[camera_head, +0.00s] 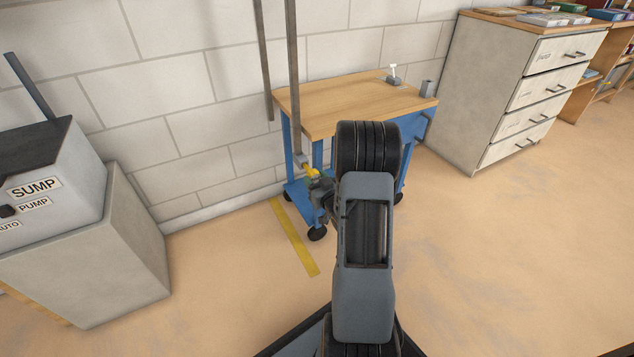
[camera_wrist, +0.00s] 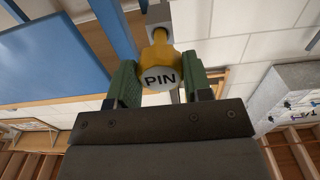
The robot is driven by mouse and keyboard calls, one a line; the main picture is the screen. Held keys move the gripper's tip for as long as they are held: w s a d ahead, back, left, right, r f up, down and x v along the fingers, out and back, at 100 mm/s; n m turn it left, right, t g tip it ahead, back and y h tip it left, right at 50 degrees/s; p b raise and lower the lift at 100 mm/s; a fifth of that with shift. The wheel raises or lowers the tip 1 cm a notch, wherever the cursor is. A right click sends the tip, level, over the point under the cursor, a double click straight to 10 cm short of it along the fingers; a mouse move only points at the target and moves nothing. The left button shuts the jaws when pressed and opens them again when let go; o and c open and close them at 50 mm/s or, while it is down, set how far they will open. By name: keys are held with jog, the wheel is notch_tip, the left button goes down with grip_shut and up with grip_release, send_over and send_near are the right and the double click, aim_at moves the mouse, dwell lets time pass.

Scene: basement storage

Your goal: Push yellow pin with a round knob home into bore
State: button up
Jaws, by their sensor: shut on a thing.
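The yellow pin (camera_wrist: 160,53) has a round pale knob marked "PIN" (camera_wrist: 160,79) facing the wrist camera. My gripper (camera_wrist: 162,85) is shut on the knob, with a green finger on each side. The pin's far end meets a grey block (camera_wrist: 158,14) at the top of the wrist view; how deep it sits in the bore cannot be told. In the head view the yellow pin (camera_head: 311,171) shows small at my gripper (camera_head: 319,182), beside a grey block (camera_head: 302,160) at the lower end of a dark upright post (camera_head: 292,80).
A blue wheeled cart (camera_head: 330,105) with a wooden top stands just behind my gripper. A second dark post (camera_head: 264,60) hangs by the block wall. A sump pump cabinet (camera_head: 90,255) is at left, a drawer unit (camera_head: 520,85) at right.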

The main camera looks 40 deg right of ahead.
aim_at(309, 171)
jog(key=shift+w+d+b, duration=0.2)
jog(key=shift+w+b, duration=0.15)
jog(key=shift+w, duration=0.9)
jog(key=shift+w+d+b, duration=0.15)
jog(key=shift+w+b, duration=0.2)
jog(key=shift+w, duration=0.85)
jog(key=o, duration=1.1)
jog(key=shift+s, duration=0.1)
jog(key=s+p, duration=0.1)
jog(key=s, duration=0.3)
jog(key=s+a+p, duration=0.1)
jog(key=s, duration=0.4)
jog(key=s+a+p, duration=0.1)
jog(key=s, duration=0.3)
jog(key=shift+s+p, duration=0.25)
jog(key=shift+p, duration=0.15)
jog(key=shift+r, duration=0.1)
